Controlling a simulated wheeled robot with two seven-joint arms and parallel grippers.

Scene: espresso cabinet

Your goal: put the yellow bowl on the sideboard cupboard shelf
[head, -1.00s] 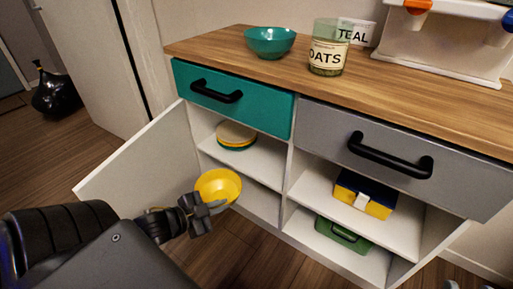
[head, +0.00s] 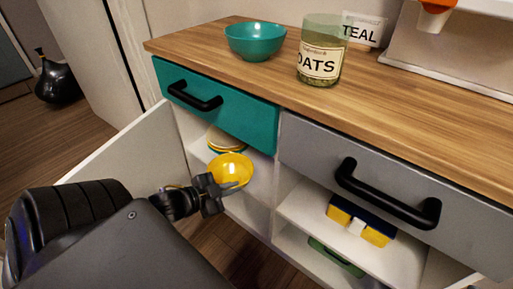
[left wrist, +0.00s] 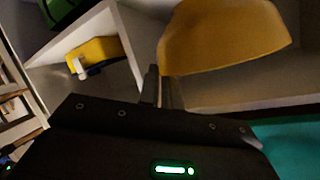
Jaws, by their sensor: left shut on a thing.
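The yellow bowl (head: 232,169) is held at its rim by my left gripper (head: 222,188), which is shut on it. The bowl is in front of the left compartment of the sideboard cupboard, near the level of its shelf (head: 262,178); I cannot tell if it touches the shelf. In the left wrist view the bowl (left wrist: 222,38) is large, above the fingers (left wrist: 160,88). Stacked plates (head: 225,138) lie on the left shelf, partly behind the bowl. My right gripper is not in view.
The white door (head: 130,155) stands open at the left. A teal drawer (head: 215,105) is above the bowl. A teal bowl (head: 255,40) and oats jar (head: 320,52) stand on top.

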